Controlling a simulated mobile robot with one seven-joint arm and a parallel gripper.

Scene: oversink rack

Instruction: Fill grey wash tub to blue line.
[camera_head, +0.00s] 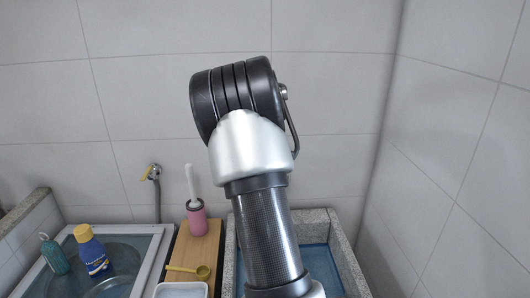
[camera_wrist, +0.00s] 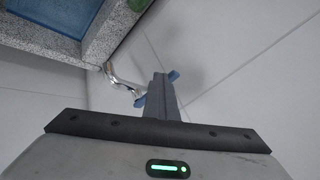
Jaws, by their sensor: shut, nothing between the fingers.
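The grey speckled stone tub (camera_head: 346,262) stands at the lower right of the head view, with a blue surface inside, partly behind my arm. Its corner and rim (camera_wrist: 104,42) show at the top left of the wrist view. I cannot make out a blue line or a water level. My gripper (camera_wrist: 160,78) is shut and empty in the wrist view; my arm hides it in the head view. A chrome tap (camera_wrist: 122,84) is on the wall beside the fingers. Blue parts, perhaps its handle, show on both sides of the fingers; contact is unclear.
A wooden board (camera_head: 185,248) left of the tub holds a pink holder (camera_head: 197,219) with a white brush and a yellow scoop (camera_head: 203,272). A white tray (camera_head: 181,291) is in front. A blue bottle (camera_head: 92,254) and teal bottle (camera_head: 54,256) stand left. Another wall tap (camera_head: 153,172) is behind.

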